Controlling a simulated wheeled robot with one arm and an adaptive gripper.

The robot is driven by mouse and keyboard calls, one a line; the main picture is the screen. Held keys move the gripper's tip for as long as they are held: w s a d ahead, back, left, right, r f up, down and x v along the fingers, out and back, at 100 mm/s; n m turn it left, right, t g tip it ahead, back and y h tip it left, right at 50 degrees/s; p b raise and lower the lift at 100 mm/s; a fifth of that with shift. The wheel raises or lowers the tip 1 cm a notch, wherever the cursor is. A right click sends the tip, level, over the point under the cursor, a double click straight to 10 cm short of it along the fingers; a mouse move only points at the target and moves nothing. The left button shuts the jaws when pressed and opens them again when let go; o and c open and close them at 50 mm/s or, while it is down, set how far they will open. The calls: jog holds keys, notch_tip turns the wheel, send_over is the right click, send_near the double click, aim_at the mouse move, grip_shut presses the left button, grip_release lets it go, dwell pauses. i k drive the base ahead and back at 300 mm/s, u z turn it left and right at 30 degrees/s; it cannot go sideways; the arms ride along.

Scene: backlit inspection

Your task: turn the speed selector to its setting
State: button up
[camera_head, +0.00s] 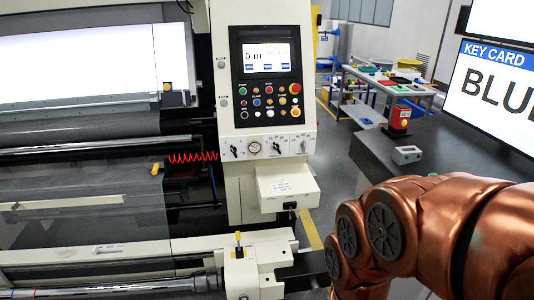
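The machine's control panel (268,100) stands upright at the middle of the view, with a lit screen and rows of coloured buttons. Below the buttons is a strip with small dark rotary selectors: one at the left (234,152) and one right of the centre (278,147). A round gauge (254,147) sits between them. The labels are too small to read, so I cannot tell which is the speed selector or where it points. My copper arm fills the lower right, apart from the panel. My gripper is out of view.
A cream box (288,188) juts out below the selector strip. The machine's rollers and web lie left. A dark table (450,150) at the right holds a red device (399,119) and a small grey box (406,155). A "KEY CARD" screen (497,85) is behind it.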

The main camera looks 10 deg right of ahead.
aim_at(276, 146)
jog(key=u, duration=0.65)
jog(key=i, duration=1.5)
jog(key=z, duration=0.6)
